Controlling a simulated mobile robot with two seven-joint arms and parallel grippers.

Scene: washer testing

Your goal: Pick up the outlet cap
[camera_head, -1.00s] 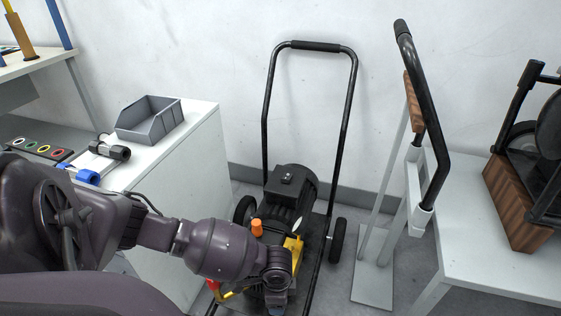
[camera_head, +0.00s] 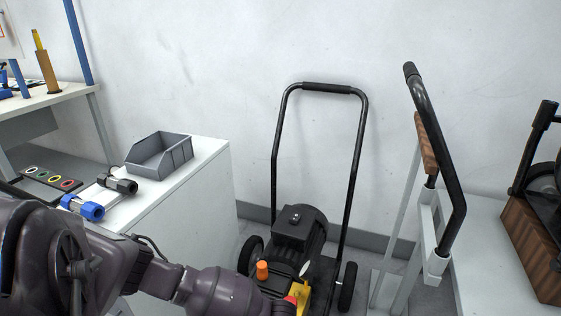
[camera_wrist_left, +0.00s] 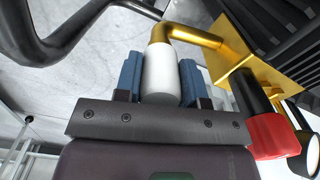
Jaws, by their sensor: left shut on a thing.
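The outlet cap (camera_wrist_left: 160,82), a white cylinder, sits at the end of a brass elbow pipe (camera_wrist_left: 199,38) in the left wrist view. My left gripper (camera_wrist_left: 160,66) is shut on it, with one blue finger on each side. The cap and the pipe end appear to meet, and I cannot tell whether they are still joined. In the head view my left arm reaches down to the black motor unit (camera_head: 300,233), and its gripper is below the picture. My right gripper is not in view.
The wheeled frame has a tall black handle (camera_head: 326,87). A red knob (camera_wrist_left: 272,136) is close to the right of my left gripper. A white cabinet (camera_head: 205,190) with a grey bin (camera_head: 160,155) stands left. A bench with a wood-and-black device (camera_head: 530,240) stands right.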

